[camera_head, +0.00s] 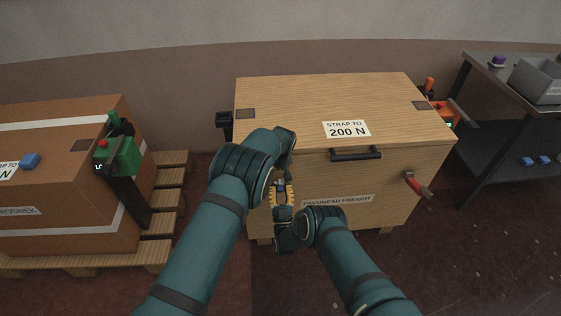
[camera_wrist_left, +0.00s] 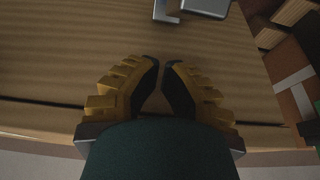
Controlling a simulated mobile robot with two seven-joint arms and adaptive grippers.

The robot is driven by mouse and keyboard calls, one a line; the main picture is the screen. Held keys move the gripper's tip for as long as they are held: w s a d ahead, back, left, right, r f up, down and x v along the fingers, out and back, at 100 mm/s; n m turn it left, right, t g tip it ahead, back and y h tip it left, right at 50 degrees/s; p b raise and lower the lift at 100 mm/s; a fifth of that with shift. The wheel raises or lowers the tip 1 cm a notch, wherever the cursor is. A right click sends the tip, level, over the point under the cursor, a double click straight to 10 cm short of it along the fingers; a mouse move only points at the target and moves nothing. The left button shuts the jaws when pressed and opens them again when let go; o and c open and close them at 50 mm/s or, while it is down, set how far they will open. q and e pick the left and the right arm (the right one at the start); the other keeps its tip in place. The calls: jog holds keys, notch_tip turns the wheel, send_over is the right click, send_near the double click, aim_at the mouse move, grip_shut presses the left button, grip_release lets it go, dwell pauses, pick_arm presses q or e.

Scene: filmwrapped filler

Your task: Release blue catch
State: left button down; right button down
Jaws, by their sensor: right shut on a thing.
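The wooden crate (camera_head: 310,97) stands in the middle. My right gripper (camera_head: 283,191) is low at the left part of the crate's front, pointing up, its yellow fingers closed around a small bluish piece that seems to be the blue catch; the arms hide most of it. My left arm bends over the crate's front edge just above, and its hand is hidden behind the wrist in the head view. In the left wrist view, the left gripper (camera_wrist_left: 161,66) has its fingertips a little apart with nothing between them, over bare wood. A grey metal fitting (camera_wrist_left: 190,8) shows at that view's top edge.
A brown crate (camera_head: 60,175) on a pallet with a green tool (camera_head: 118,155) stands left. A dark metal table (camera_head: 500,120) stands right.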

pick_arm(q)
jog(key=shift+s+f, duration=0.55)
jog(key=shift+f, duration=0.3)
jog(key=shift+s+f, duration=0.7)
jog(key=shift+s, duration=0.3)
jog(key=shift+s+f, duration=0.45)
jog(key=shift+s, duration=0.25)
